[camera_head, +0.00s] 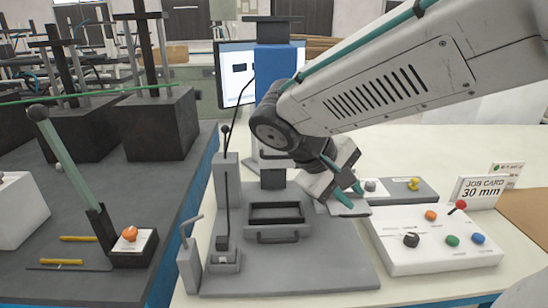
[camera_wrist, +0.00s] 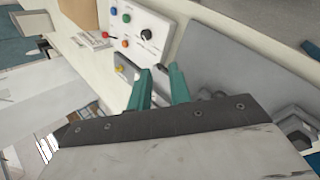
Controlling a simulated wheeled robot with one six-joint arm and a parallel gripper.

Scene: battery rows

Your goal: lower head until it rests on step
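A press stands on a grey base plate (camera_head: 330,270). Its tall blue body (camera_head: 275,75) has a dark block (camera_head: 273,179) at its lower end, which looks like the head. A dark rectangular frame with a front handle (camera_head: 277,235) lies below it on the plate. I cannot make out a step, or whether the head touches anything; my arm hides part of the press. My gripper (camera_head: 353,197) is right of the press, tilted down, its teal fingers a little apart and empty. The fingers also show in the wrist view (camera_wrist: 160,80).
A grey box (camera_head: 405,197) with grey and yellow knobs is close by my fingertips. A white control panel (camera_head: 425,262) with coloured knobs and a "30 mm" job card (camera_head: 483,190) stand at the right. A thin black lever (camera_head: 226,150) rises left of the press. A dark bench (camera_head: 80,205) is further left.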

